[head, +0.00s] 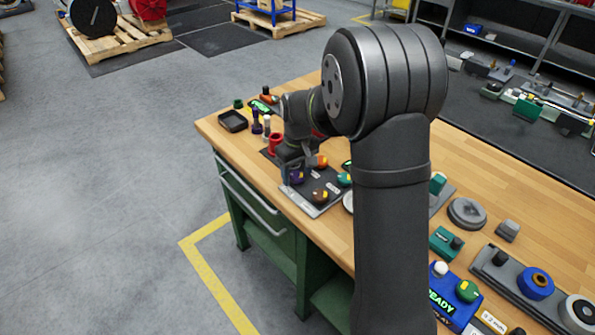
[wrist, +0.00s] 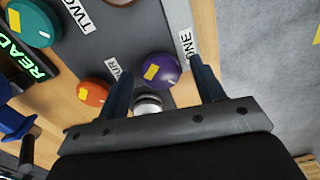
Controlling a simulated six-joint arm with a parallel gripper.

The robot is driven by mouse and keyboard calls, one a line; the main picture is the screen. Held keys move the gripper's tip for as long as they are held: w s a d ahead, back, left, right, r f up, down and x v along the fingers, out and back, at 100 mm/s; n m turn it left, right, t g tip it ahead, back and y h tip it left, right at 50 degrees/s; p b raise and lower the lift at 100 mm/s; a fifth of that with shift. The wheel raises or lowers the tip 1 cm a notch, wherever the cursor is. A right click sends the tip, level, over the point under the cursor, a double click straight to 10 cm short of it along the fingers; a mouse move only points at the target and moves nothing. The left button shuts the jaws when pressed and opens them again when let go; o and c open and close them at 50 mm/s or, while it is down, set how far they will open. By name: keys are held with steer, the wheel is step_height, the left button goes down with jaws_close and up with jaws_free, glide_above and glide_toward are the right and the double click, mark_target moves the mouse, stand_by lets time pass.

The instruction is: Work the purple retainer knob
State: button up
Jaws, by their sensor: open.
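The purple retainer knob (wrist: 161,72) is round with a yellow mark and sits on a dark grey plate (wrist: 135,25) in the wrist view. It also shows in the head view (head: 297,177), partly hidden by my gripper. My gripper (wrist: 161,66) is open, with one finger on either side of the knob in the wrist view. No contact shows, and I cannot tell the gap in depth. A silver round part (wrist: 148,103) shows between the fingers, nearer the palm. A label reading "ONE" (wrist: 187,44) lies beside the purple knob.
An orange knob (wrist: 94,91) lies close outside the left finger. A teal knob (wrist: 32,22) and a lit "READY" display (wrist: 20,55) are farther left. In the head view, a brown knob (head: 320,195) shares the plate, near the bench's front edge. Floor is right of the plate in the wrist view.

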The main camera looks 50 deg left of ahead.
steer(key=c, duration=1)
steer(key=shift+m, duration=2.9)
steer(key=o, duration=1)
